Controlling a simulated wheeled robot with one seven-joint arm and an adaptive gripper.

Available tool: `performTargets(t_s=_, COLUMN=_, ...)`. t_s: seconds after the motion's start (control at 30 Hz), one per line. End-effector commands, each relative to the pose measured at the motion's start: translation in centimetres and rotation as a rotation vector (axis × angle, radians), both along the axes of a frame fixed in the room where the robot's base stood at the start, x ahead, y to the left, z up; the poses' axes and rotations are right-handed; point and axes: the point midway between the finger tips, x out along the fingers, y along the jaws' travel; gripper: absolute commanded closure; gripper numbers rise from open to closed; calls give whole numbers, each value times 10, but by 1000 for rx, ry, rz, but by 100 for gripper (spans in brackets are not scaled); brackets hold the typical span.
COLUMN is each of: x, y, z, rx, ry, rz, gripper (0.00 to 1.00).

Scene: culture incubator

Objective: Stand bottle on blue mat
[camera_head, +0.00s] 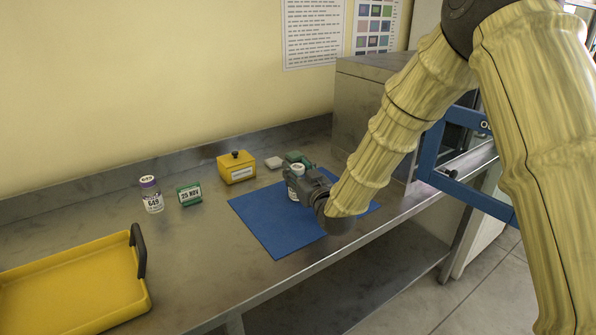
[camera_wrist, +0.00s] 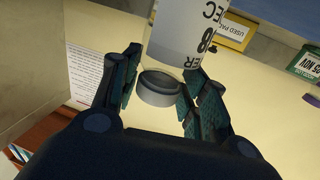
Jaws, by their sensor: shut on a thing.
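A white-labelled bottle (camera_head: 292,184) with a pale cap is in my gripper (camera_head: 305,187), over the blue mat (camera_head: 264,226). It looks about upright in the head view. Whether its base touches the mat is hidden. In the wrist view my gripper (camera_wrist: 165,65) has one finger on each side of the bottle (camera_wrist: 183,38), near its grey cap, and is shut on it. The mat also shows as a blue strip at the top of the wrist view (camera_wrist: 280,10).
A second white bottle with a purple cap (camera_head: 152,199) and a green dated block (camera_head: 190,195) stand left of the mat. A yellow tray (camera_head: 75,285) is front left.

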Motion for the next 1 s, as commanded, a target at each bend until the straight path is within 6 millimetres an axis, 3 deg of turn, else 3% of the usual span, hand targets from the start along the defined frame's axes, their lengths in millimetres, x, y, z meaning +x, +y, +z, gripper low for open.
performTargets(t_s=0.37, x=0, y=0, z=-4, rx=1, ry=-2, rz=0, gripper=86)
performTargets(t_s=0.4, x=0, y=0, z=-4, rx=0, ry=-1, rz=0, gripper=54)
performTargets(t_s=0.5, x=0, y=0, z=-3, rx=0, ry=-1, rz=0, gripper=36)
performTargets(t_s=1.0, x=-7, y=-4, z=-1, rx=0, ry=0, rz=0, gripper=35)
